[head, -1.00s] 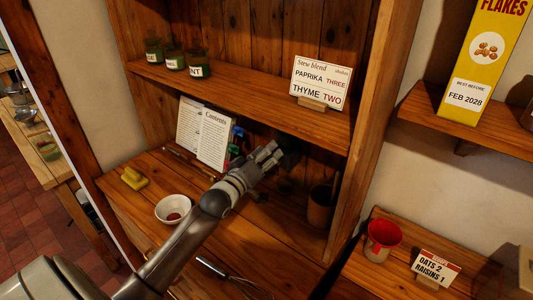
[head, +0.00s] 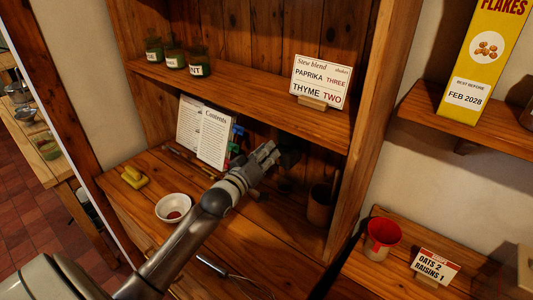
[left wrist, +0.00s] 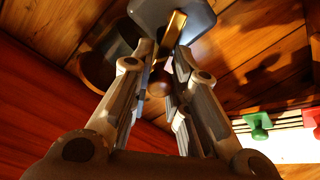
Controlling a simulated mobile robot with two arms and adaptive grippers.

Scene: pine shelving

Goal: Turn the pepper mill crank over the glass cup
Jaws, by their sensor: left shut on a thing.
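A dark mill-like body (head: 289,157) stands at my left gripper (head: 272,152), in the lower bay of the shelving. In the left wrist view it shows as a grey block (left wrist: 168,12) with a brass bar (left wrist: 174,32), which looks like the crank. A round wooden knob (left wrist: 158,88) shows between the fingers. My left gripper's fingers (left wrist: 162,58) are closed in on the crank, though the exact contact is partly hidden. I cannot make out the glass cup clearly; the area under the mill is dark. My right gripper is not in view.
A brown pot (head: 319,207) stands to the right of my left gripper. A white bowl (head: 173,207) and a yellow object (head: 133,177) are on the left counter. The Contents page (head: 213,138) leans behind. The shelf (head: 240,92) lies above.

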